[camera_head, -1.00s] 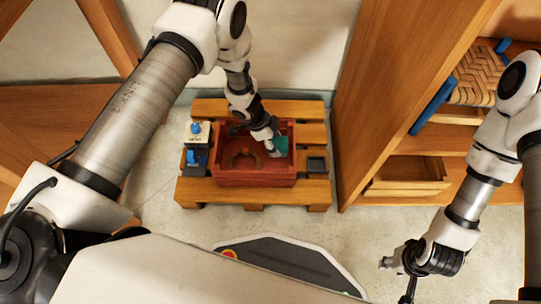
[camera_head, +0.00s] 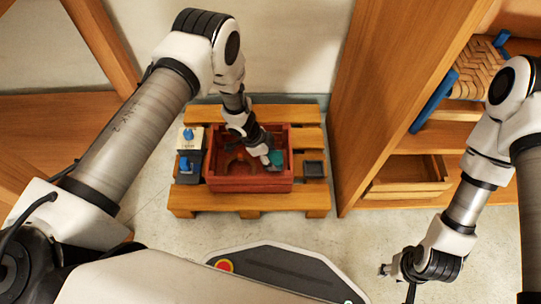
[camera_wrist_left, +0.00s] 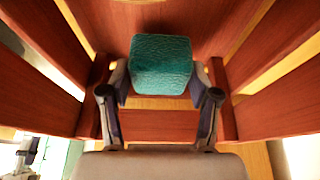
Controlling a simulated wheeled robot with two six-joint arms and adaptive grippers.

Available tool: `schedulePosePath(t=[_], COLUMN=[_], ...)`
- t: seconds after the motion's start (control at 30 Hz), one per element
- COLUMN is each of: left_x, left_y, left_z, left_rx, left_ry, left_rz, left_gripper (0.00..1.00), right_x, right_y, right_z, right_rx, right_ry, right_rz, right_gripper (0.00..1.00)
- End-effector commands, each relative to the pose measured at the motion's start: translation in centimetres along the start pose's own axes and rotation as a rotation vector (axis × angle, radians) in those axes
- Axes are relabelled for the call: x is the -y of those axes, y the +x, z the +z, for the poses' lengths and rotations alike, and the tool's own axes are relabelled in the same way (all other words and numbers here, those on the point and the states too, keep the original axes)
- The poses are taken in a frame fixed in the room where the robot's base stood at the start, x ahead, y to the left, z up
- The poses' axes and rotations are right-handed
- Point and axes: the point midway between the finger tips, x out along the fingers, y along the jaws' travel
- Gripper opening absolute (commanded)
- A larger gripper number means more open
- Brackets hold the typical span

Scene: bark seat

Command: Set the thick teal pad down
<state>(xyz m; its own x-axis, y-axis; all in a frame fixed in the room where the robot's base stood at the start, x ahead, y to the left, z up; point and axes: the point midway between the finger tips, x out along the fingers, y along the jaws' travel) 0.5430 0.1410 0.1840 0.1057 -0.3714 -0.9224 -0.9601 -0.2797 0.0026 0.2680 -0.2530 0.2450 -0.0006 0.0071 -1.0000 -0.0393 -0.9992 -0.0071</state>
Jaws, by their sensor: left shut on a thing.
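The thick teal pad (camera_head: 276,158) is a small block with a rough surface. In the left wrist view the teal pad (camera_wrist_left: 161,65) sits between the two fingers of my left gripper (camera_wrist_left: 160,95), which is shut on it. In the head view my left gripper (camera_head: 268,157) is inside the red crate (camera_head: 250,184), toward its right side. The wrist view shows the crate's red slats around the pad. I cannot tell whether the pad touches the crate floor. My right gripper (camera_head: 388,269) is at the lower right, away from the crate, and its fingers are too small to judge.
The crate stands on a wooden pallet (camera_head: 230,203). A holder with blue knobs (camera_head: 187,162) is left of the crate and a small dark tray (camera_head: 314,168) right of it. A wooden shelf unit (camera_head: 385,120) with a woven seat (camera_head: 475,77) stands at the right.

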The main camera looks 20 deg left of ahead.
Motion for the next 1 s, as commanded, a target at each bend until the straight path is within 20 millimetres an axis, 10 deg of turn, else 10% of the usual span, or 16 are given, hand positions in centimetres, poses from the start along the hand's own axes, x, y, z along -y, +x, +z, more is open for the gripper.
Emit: schedulePosePath(t=[0.1, 0.47, 1.0], left_x=[0.0, 0.0, 0.0], left_y=[-0.1, -0.5, -12.3], left_z=[0.0, -0.2, -0.6], left_rx=[0.0, 0.0, 0.0], left_ry=[0.0, 0.0, -0.001], left_rz=[0.0, -0.001, -0.001], left_gripper=[0.86, 0.86, 0.86], right_x=[0.0, 0.0, 0.0], right_y=[0.0, -0.4, -6.0], right_z=[0.0, 0.0, 0.0], right_rx=[0.0, 0.0, 0.0], right_ry=[0.0, 0.0, 0.0], right_rz=[0.0, 0.0, 0.0], right_gripper=[0.4, 0.4, 0.4])
